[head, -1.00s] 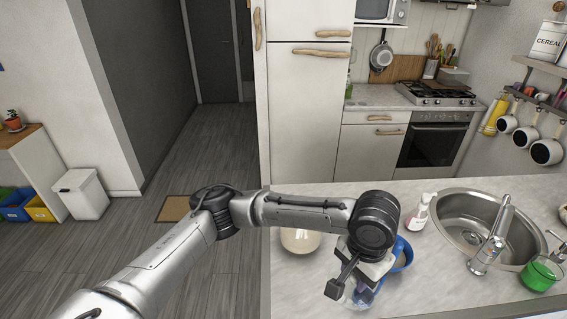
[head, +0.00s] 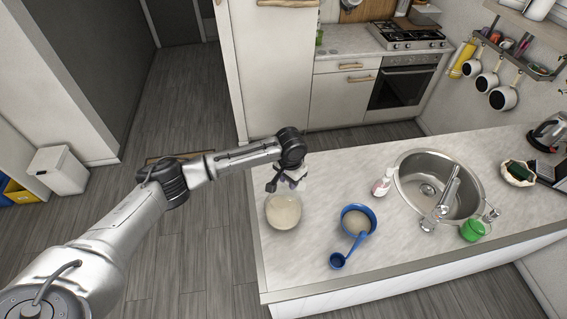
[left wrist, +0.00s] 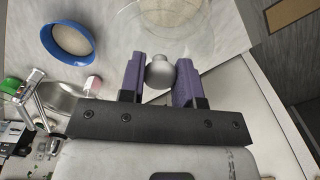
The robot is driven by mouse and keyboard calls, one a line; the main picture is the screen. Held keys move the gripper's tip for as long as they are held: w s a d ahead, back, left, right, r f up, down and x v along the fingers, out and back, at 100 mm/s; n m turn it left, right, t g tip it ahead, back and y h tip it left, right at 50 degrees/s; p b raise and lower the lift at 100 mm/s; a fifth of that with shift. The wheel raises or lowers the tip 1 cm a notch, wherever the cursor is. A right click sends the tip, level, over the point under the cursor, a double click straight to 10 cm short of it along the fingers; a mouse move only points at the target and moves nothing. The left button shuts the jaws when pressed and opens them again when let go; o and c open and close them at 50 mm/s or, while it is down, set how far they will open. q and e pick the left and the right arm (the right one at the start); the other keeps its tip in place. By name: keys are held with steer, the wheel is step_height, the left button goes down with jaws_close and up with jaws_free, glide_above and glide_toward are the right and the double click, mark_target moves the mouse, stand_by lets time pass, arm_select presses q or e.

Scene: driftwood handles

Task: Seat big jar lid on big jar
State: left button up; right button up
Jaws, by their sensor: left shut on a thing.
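The big jar (head: 283,212) is a round clear vessel with pale contents, standing near the counter's left end. My left gripper (head: 289,180) is at the jar's far side in the head view, close above its rim. In the left wrist view, the purple fingers of my left gripper (left wrist: 160,77) are shut on the grey knob of the big jar lid (left wrist: 159,70). Clear glass spreads beyond the knob. I cannot tell where the lid ends and the jar begins, or whether they touch. My right gripper is not in view.
A soap bottle (head: 382,183), sink (head: 408,178) and green cup (head: 472,230) stand further right. The counter (head: 300,262) is clear in front of the jar.

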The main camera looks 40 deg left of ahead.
mark_target(283, 186)
arm_select(q)
steer(key=shift+s+a+p, duration=0.15)
steer(key=shift+a+p, duration=0.45)
steer(key=shift+a, duration=0.2)
steer(key=shift+a+f, duration=0.1)
steer(key=shift+a, duration=0.1)
steer(key=shift+a+f, duration=0.1)
steer(key=shift+f, duration=0.1)
step_height(283, 186, down, 5)
steer(key=b, duration=0.6)
steer(key=shift+f+b, duration=0.85)
steer(key=shift+b, duration=0.25)
steer(key=shift+p, duration=0.35)
steer(key=shift+f, duration=0.3)
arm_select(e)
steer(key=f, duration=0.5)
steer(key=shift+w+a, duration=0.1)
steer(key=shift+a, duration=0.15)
arm_select(q)
steer(key=shift+f, duration=0.15)
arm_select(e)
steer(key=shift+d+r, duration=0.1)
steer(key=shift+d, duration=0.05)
